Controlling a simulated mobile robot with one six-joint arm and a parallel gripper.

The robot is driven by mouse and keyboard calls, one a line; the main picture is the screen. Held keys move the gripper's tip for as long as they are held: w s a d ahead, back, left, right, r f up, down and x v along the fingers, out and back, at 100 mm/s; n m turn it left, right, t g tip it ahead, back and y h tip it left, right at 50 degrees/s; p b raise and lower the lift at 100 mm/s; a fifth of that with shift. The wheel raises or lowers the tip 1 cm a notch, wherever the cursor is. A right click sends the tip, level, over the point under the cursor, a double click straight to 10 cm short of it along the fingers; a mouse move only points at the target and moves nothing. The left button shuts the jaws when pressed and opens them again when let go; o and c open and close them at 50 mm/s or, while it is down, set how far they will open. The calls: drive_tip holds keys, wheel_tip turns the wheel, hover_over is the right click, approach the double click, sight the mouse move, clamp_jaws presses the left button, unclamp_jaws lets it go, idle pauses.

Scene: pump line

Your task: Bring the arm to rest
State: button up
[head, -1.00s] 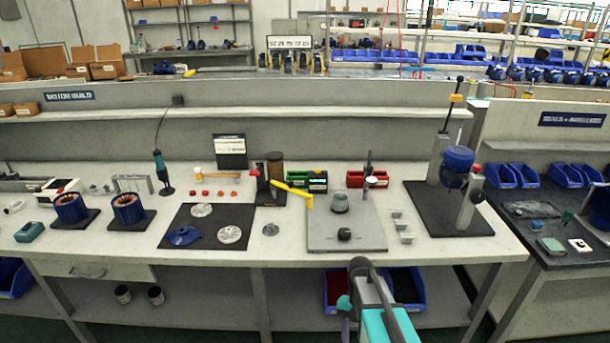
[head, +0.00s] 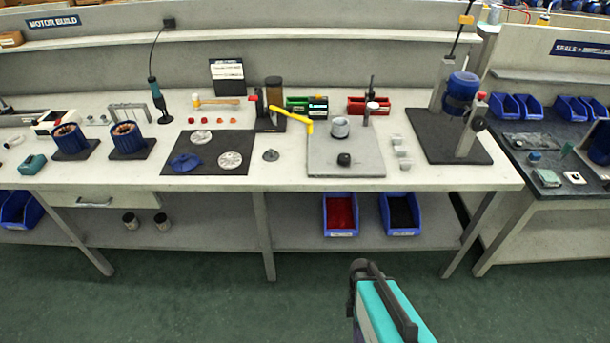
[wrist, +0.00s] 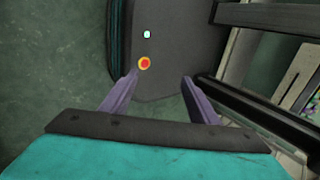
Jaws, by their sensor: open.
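My gripper shows in the wrist view (wrist: 158,88) with its two purple fingers spread apart and nothing between them. Behind the fingers is a dark grey panel with a small red and yellow round spot and a small light spot. In the head view my teal arm shows at the bottom, right of centre, over the green floor in front of the bench. My gripper's fingers cannot be made out in the head view. The arm is apart from the workbench (head: 285,183).
The bench holds blue motor stators (head: 128,138), a dark mat (head: 185,140) with metal discs, a grey plate (head: 325,165) and a press stand (head: 425,145). Red (head: 341,213) and blue-walled bins (head: 403,231) stand on the lower shelf. The floor in front is clear.

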drive_tip(key=s+f+m, duration=0.1)
drive_tip(key=m, duration=0.5)
drive_tip(key=s+f+m+t, duration=0.1)
drive_tip(key=m, duration=0.5)
drive_tip(key=s+f+m, duration=0.1)
drive_tip(key=m, duration=0.5)
drive_tip(key=shift+s+f+t, duration=0.1)
drive_tip(key=shift+s+t, duration=0.2)
drive_tip(key=shift+s, duration=0.05)
